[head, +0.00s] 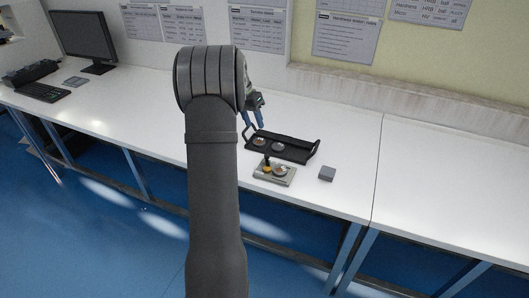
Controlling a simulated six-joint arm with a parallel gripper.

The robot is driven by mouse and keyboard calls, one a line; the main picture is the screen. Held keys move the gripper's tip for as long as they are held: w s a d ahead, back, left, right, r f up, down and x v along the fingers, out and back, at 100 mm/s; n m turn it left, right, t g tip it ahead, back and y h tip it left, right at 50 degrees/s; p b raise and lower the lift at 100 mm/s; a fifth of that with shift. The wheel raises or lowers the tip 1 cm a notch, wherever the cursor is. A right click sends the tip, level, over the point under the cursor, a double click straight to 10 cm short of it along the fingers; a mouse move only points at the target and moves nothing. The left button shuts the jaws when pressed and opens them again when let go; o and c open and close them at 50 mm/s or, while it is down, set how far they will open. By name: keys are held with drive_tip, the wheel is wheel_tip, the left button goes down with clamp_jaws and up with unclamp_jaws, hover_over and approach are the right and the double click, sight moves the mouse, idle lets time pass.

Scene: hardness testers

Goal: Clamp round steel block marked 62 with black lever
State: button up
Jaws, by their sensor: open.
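A small clamp fixture (273,178) with a pale base stands on the white bench near its front edge. A round shiny steel block (281,170) sits on it at the right; whether it is clamped is too small to tell. An upright dark lever (267,160) and an orange-brown part (267,169) are at the fixture's left. A black tray (300,153) behind the fixture holds round metal blocks (278,146). No number can be read on any block. My gripper (252,119) is open and empty, above and behind the tray's left end, partly hidden by my arm.
A monitor (83,36) and keyboard (43,92) stand at the far left of the bench (425,170). Papers hang on the wall behind. The bench right of the grey block is clear.

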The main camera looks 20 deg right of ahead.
drive_tip(key=w+a+m, duration=0.1)
drive_tip(key=m, duration=0.5)
drive_tip(key=m+h, duration=0.2)
drive_tip(key=m, duration=0.2)
approach(266, 155)
drive_tip(key=x, duration=0.8)
drive_tip(key=shift+d, duration=0.15)
clamp_jaws()
